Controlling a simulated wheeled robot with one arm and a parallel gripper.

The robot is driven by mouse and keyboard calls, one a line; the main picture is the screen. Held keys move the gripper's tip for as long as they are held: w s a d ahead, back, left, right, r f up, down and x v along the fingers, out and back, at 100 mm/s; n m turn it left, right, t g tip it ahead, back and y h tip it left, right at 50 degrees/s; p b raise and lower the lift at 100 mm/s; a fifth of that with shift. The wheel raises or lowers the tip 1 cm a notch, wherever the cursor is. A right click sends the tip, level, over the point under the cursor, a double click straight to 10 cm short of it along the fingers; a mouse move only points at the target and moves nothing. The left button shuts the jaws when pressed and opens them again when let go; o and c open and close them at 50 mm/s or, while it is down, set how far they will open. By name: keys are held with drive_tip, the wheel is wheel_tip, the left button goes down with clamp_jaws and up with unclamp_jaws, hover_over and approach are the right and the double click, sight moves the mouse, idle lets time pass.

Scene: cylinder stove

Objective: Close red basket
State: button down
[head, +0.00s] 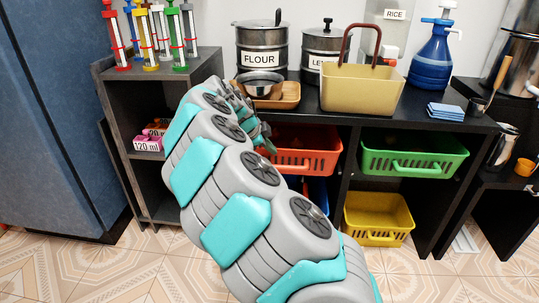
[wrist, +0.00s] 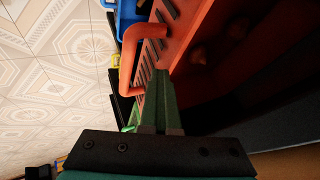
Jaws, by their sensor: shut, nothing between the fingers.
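The red basket (head: 308,158) sits in the upper left opening of the black shelf unit, sticking out at the front, with its handle on the slatted front wall. In the wrist view the basket (wrist: 187,48) fills the upper middle and its handle (wrist: 128,65) loops out to the left. My gripper (wrist: 161,80) is shut and empty, its fingertips close to the basket's front wall and rim beside the handle. I cannot tell whether they touch. In the head view my gripper (head: 268,143) is at the basket's left end, and my arm covers that end.
A green basket (head: 412,158) sticks out to the right, with a yellow basket (head: 378,220) below it. A blue basket (head: 318,190) is partly hidden under the red one. Pots, a tan basket (head: 360,90) and a tray stand on top. The tiled floor in front is clear.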

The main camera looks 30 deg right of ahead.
drive_tip(key=shift+w+d+r, duration=0.1)
drive_tip(key=shift+w+d, duration=0.3)
drive_tip(key=shift+w, duration=0.2)
drive_tip(key=shift+w+d, duration=0.35)
drive_tip(key=shift+w, duration=0.2)
